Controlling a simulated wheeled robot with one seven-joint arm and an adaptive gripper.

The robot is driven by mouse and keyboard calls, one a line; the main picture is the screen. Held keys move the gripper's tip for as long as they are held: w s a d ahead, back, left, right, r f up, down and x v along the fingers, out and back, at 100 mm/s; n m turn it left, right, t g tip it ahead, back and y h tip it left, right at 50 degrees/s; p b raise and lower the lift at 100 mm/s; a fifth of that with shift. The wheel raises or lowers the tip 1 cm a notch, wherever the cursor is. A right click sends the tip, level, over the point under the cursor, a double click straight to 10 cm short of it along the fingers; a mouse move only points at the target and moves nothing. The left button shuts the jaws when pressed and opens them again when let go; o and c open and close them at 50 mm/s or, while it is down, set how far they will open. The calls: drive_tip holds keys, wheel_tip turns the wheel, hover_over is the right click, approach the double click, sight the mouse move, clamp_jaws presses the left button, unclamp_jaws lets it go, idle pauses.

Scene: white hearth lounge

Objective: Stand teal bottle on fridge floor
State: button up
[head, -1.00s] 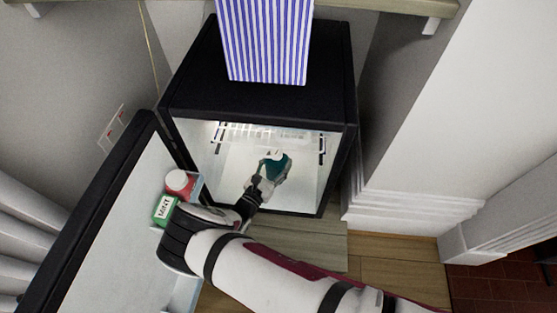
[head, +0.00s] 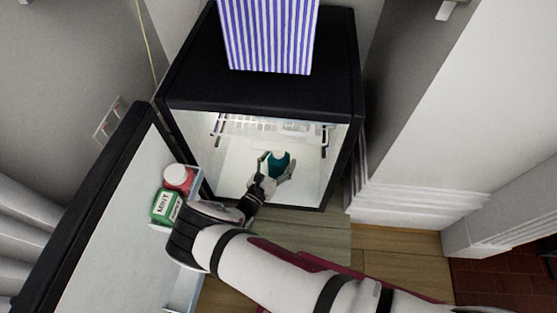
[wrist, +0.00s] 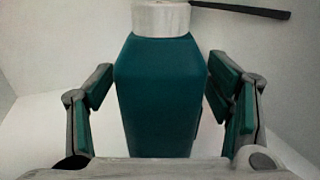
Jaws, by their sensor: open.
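The teal bottle (head: 280,163) with a white cap stands upright inside the open fridge, on its white floor (head: 234,183) as far as I can tell. In the wrist view the teal bottle (wrist: 157,90) is close and centred, its cap at the top edge. My gripper (head: 273,170) reaches into the fridge from the front. In the wrist view my gripper (wrist: 160,100) is open, with one finger on each side of the bottle. Gaps show between the fingers and the bottle's sides. The bottle's base is hidden behind the gripper's palm.
The fridge door (head: 112,220) stands open at left; its shelf holds a green mint carton (head: 166,207) and a red, white-capped container (head: 178,178) close to my arm. A wire rack (head: 262,125) is above the bottle. A striped box (head: 268,36) stands on top.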

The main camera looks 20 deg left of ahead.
sight(274, 167)
drive_tip(key=shift+r, duration=0.2)
drive_tip(key=s, duration=0.2)
drive_tip(key=s+p, duration=0.1)
drive_tip(key=s, duration=0.1)
drive_tip(key=s+a+p, duration=0.1)
drive_tip(key=s, duration=0.1)
drive_tip(key=shift+s, duration=0.75)
